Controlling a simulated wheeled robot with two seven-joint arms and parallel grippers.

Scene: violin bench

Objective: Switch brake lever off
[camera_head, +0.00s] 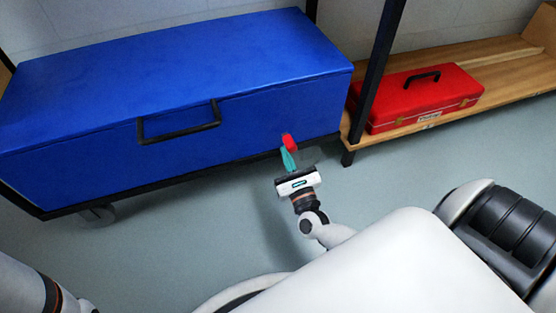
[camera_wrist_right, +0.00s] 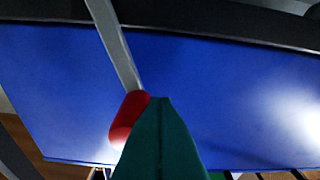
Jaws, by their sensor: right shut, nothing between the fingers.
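The brake lever shows as a red knob (camera_head: 289,141) at the lower right front of the blue chest's cart. In the right wrist view the red knob (camera_wrist_right: 128,120) sits on the end of a grey metal rod (camera_wrist_right: 113,42). My right gripper (camera_head: 287,154) has its teal fingers shut and empty, with the tips right at the knob. In the right wrist view the closed fingertips (camera_wrist_right: 158,102) are just right of the knob and overlap its edge; I cannot tell whether they touch. My left gripper is out of view; only part of the left arm shows at lower left.
The blue chest (camera_head: 70,90) with a black handle (camera_head: 180,126) stands on a dark wheeled frame. A red toolbox (camera_head: 415,100) lies on a wooden shelf (camera_head: 515,72) at right, behind a black post (camera_head: 375,70). The grey floor in front is clear.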

